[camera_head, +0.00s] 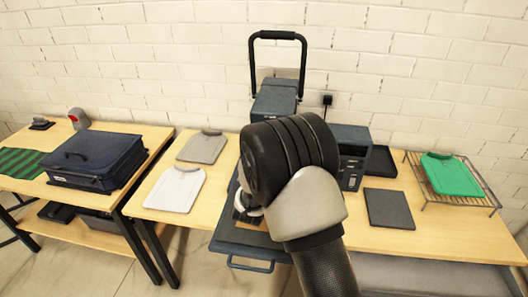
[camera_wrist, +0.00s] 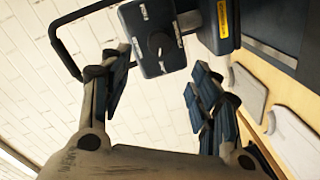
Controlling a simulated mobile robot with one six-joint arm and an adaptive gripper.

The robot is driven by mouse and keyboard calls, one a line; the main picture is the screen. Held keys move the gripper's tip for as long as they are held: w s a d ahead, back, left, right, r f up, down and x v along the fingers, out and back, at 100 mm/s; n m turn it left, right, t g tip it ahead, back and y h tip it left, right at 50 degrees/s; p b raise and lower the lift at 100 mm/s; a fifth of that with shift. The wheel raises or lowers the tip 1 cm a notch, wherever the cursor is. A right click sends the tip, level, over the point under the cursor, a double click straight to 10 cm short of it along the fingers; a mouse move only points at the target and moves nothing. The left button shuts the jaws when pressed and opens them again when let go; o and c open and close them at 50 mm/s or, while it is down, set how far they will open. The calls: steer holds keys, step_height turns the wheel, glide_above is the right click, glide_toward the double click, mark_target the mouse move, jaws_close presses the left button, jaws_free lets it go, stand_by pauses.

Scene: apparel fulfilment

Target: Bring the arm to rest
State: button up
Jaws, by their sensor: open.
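My arm reaches across the middle of the head view, in front of a dark heat press (camera_head: 275,100) with a tall black handle. My gripper (camera_wrist: 160,78) is open and empty in the wrist view, its two dark-padded fingers spread apart. In the head view, my arm hides most of the gripper. In the wrist view, the press (camera_wrist: 152,38) with its dial stands beyond the fingers, and I see nothing between them. The press's lower tray (camera_head: 250,262) juts out at the table front beneath my arm.
A light shirt (camera_head: 175,189) and a grey shirt (camera_head: 203,147) lie left of the press. A dark plate (camera_head: 390,209) and a green shirt (camera_head: 452,175) on a wire rack (camera_head: 492,201) lie right. A blue case (camera_head: 98,160) sits on the left table.

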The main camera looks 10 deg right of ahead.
steer(key=s+a+r+m+g+y, duration=0.25)
steer(key=s+r+g+y, duration=0.3)
steer(key=s+r, duration=0.65)
steer(key=s+d+f+m+g, duration=0.1)
steer(key=s+d+m+g, duration=0.1)
steer(key=s, duration=0.9)
steer(key=s+d+f+m+g, duration=0.1)
steer(key=s+d+m+g, duration=0.1)
steer(key=s, duration=0.9)
steer(key=s+d+f+m+g, duration=0.1)
steer(key=s+d+m+g, duration=0.1)
steer(key=s, duration=1)
